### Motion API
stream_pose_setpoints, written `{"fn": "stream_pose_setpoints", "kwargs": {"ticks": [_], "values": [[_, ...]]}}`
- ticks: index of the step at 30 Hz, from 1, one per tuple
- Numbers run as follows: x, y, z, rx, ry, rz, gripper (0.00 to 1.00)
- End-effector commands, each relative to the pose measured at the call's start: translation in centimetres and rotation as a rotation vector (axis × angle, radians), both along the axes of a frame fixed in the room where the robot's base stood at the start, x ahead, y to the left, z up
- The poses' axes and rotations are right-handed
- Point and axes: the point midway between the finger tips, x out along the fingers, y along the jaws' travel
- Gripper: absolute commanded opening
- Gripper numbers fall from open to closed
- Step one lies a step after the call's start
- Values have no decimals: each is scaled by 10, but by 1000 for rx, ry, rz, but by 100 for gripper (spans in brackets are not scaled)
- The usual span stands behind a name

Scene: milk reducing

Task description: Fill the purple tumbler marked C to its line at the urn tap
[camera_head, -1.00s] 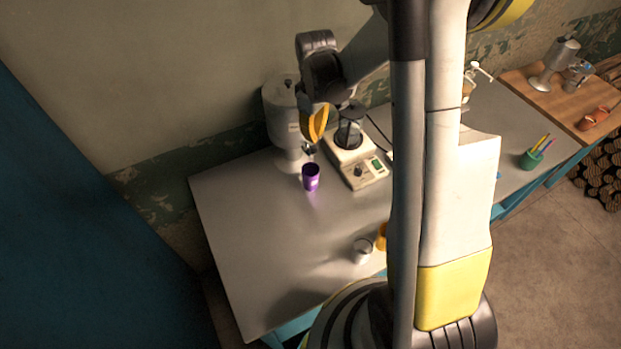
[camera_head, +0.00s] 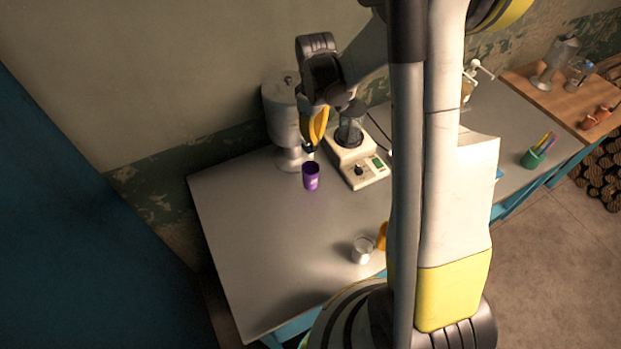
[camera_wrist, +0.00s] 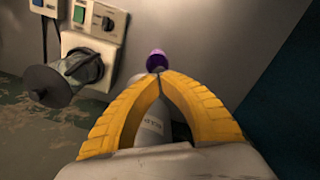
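The purple tumbler (camera_head: 311,177) stands upright on the grey table just in front of the urn, below its tap. A pale mark shows on its side, too small to read. The grey metal urn (camera_head: 281,112) stands against the wall; its dark tap (camera_head: 308,147) is partly hidden by my gripper. My gripper (camera_head: 313,143) points down beside the urn, just above the tap and the tumbler. In the wrist view the yellow fingers of my gripper (camera_wrist: 160,76) meet at their tips, with the urn (camera_wrist: 152,128) behind them and the tumbler (camera_wrist: 156,61) beyond. The liquid level cannot be seen.
A cream appliance with a glass vessel (camera_head: 357,165) stands close right of the tumbler. A white cup (camera_head: 362,250) stands near the front edge, next to a yellow-orange thing. A green pen cup (camera_head: 531,159) is far right. The table's left front is clear.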

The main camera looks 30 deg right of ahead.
Motion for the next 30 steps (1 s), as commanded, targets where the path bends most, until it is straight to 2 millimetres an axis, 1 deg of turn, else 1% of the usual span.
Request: {"fn": "stream_pose_setpoints", "kwargs": {"ticks": [30], "values": [[0, 0, -32, 0, 0, 0, 0]]}}
